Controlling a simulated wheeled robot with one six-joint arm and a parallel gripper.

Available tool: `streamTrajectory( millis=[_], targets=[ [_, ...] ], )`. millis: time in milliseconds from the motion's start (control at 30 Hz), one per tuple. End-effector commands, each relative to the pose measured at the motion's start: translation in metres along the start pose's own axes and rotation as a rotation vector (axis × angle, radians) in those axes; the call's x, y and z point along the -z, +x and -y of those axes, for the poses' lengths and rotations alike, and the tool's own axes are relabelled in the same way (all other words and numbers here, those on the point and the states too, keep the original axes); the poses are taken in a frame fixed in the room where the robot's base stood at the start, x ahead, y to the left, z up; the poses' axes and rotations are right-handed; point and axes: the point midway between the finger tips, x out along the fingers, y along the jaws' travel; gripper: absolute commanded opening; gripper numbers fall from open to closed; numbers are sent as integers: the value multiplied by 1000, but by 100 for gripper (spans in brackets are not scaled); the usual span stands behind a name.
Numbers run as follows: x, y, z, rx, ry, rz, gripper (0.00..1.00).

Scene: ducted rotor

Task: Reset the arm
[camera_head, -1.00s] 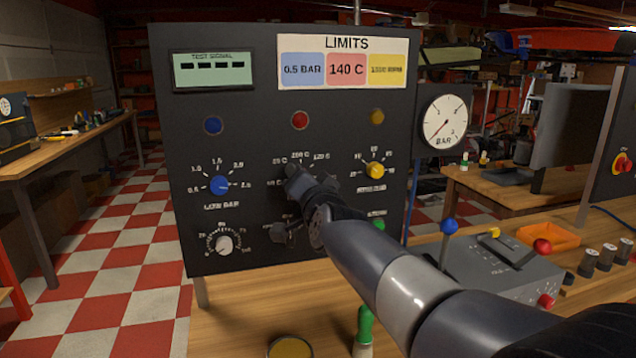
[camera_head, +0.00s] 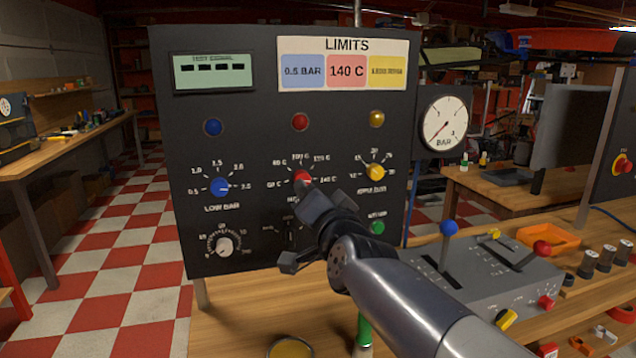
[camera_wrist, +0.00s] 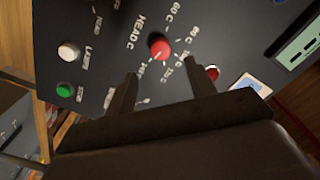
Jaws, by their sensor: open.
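My gripper (camera_head: 310,232) is in front of the dark control panel (camera_head: 260,120), below the red knob (camera_head: 302,178). In the wrist view my gripper (camera_wrist: 160,90) has its two fingers spread apart with nothing between them. The red knob (camera_wrist: 160,48) shows beyond the fingertips, apart from them. My arm reaches in from the lower right and hides part of the panel's lower middle.
The panel also carries a blue knob (camera_head: 220,187), a yellow knob (camera_head: 375,172), a white knob (camera_head: 222,246) and a green button (camera_head: 377,228). A gauge (camera_head: 444,122) hangs at its right. A lever box (camera_head: 480,275) and an orange tray (camera_head: 548,236) stand on the bench.

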Motion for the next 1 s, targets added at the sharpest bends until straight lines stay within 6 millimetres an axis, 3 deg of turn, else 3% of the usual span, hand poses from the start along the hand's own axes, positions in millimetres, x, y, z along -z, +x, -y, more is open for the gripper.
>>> streamTrajectory(
  millis=[500, 1000],
  targets=[
    [0, 84, 0, 0, 0, 0, 52],
    [4, 84, 3, 0, -569, 1, 52]
  ],
)
